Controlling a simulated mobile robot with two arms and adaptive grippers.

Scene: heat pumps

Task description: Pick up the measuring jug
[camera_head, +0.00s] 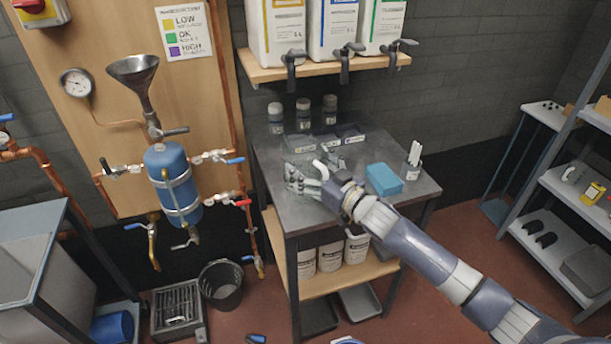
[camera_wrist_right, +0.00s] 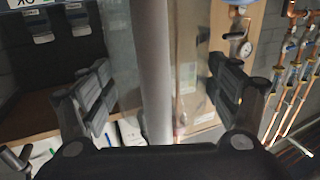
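The measuring jug (camera_head: 296,173) is a clear vessel at the left side of the dark bench top (camera_head: 325,200), partly hidden by my right gripper (camera_head: 308,180). In the right wrist view, my right gripper (camera_wrist_right: 160,75) has its two fingers wide apart. The clear jug (camera_wrist_right: 155,60) stands between them, with a grey upright strip, perhaps its handle, in the middle. I cannot tell whether the fingers touch its sides. My left gripper is not in view.
A blue block (camera_head: 384,179) and a cup of white sticks (camera_head: 412,165) stand right of the gripper. Small trays (camera_head: 350,132) and dark-capped bottles (camera_head: 303,115) are behind it. Large canisters with taps (camera_head: 333,30) stand on the shelf (camera_head: 320,68) above. A blue tank (camera_head: 172,180) is at left.

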